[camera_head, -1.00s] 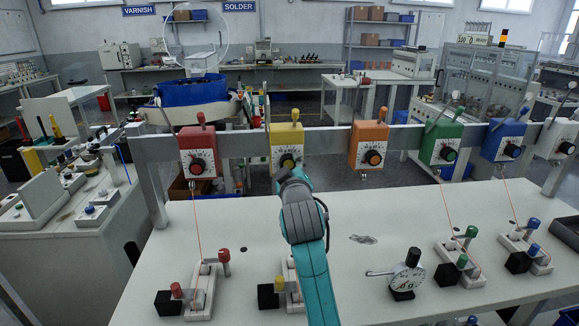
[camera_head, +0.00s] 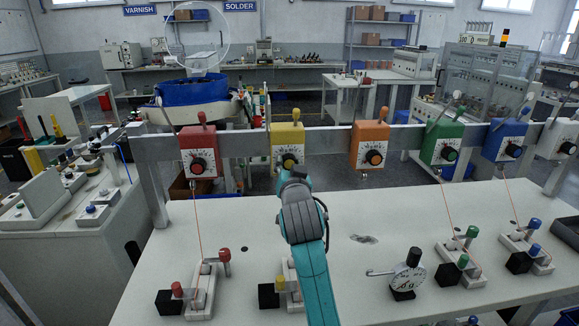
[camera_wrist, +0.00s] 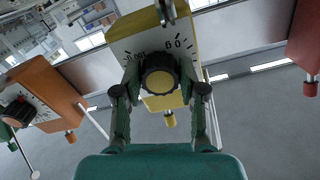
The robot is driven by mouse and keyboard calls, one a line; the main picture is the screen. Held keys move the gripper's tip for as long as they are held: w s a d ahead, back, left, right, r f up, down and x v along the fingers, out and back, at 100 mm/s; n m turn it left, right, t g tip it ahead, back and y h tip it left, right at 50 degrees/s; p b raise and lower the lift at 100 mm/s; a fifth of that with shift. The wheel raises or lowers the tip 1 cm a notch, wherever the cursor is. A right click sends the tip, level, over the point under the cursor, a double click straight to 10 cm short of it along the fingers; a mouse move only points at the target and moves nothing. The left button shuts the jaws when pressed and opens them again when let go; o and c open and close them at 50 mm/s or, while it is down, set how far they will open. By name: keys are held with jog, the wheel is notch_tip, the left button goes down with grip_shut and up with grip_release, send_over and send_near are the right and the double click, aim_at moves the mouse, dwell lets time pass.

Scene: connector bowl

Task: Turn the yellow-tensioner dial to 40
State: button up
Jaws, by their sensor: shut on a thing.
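The yellow tensioner (camera_head: 287,139) hangs on the grey rail in the head view, between the red and orange ones. My gripper is shut on the dial, one finger at each side. The fingers cover parts of the scale, and I cannot read the dial's setting. In the head view my gripper (camera_head: 290,174) hides the dial's lower part.
The red tensioner (camera_head: 198,155) is to the left; the orange (camera_head: 369,146), green (camera_head: 442,143) and blue (camera_head: 504,141) ones are to the right. Below lies a white bench (camera_head: 380,215) with clamp blocks and a round gauge (camera_head: 406,277). The bench middle is mostly clear.

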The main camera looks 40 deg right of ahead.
jog(key=m, duration=0.6)
jog(key=shift+m, duration=0.3)
dwell(0.5)
jog(key=o, duration=1.1)
jog(key=shift+o, duration=0.2)
jog(key=v, duration=1.2)
jog(key=shift+a, duration=0.1)
